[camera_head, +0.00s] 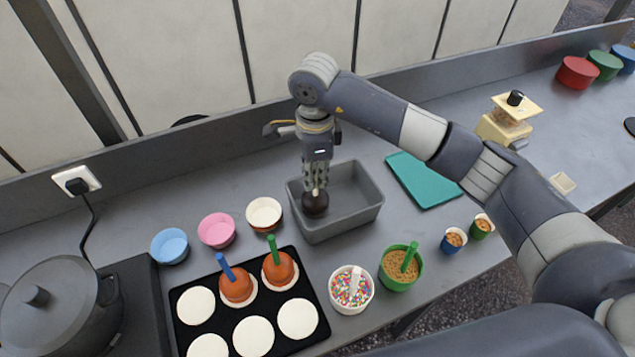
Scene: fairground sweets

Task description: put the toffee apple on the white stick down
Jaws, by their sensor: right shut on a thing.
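My right gripper (317,182) points down over the left part of a grey rectangular tub (370,212). It is shut on a dark brown toffee apple (315,205), held from above by its stick; the stick is mostly hidden between the fingers, so its colour is hard to tell. The apple is in or just above the tub; I cannot tell whether it touches the bottom. Two orange-brown toffee apples, one with a blue stick (237,287) and one with a green stick (280,268), stand on white rounds in a black tray (276,312). My left gripper is not in view.
Pink (217,230), blue (170,246) and cream (264,213) cups stand behind the tray. Bowls of sprinkles (351,290) and crumbs (401,268) stand right of it. A pot (60,305) is at left, a teal board (424,180) right of the tub. Several tray rounds are empty.

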